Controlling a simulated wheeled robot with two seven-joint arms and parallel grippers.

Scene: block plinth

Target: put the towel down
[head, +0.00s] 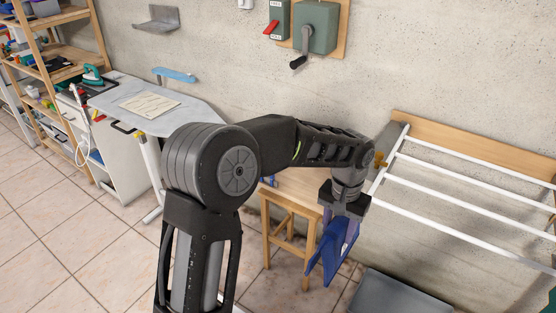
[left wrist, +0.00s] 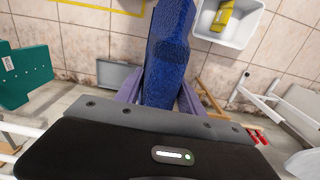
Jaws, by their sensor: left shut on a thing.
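A blue towel (head: 330,250) hangs down from my left gripper (head: 345,205) in the head view, clear of the floor. In the left wrist view the towel (left wrist: 170,60) runs away between the two purple-grey fingers (left wrist: 160,100), which are shut on it. The gripper is just left of the drying rack's white bars (head: 455,185) and in front of a wooden stool (head: 290,215). The bars I see are bare. The stool top is partly hidden behind my left arm. My right gripper is not in view.
A grey flat-topped box (head: 395,295) is on the floor below right of the towel. An ironing board (head: 155,105) with a folded cloth (head: 150,104) and wooden shelves (head: 55,60) stand left. The left wrist view shows a white bin (left wrist: 232,28) and a green object (left wrist: 22,78).

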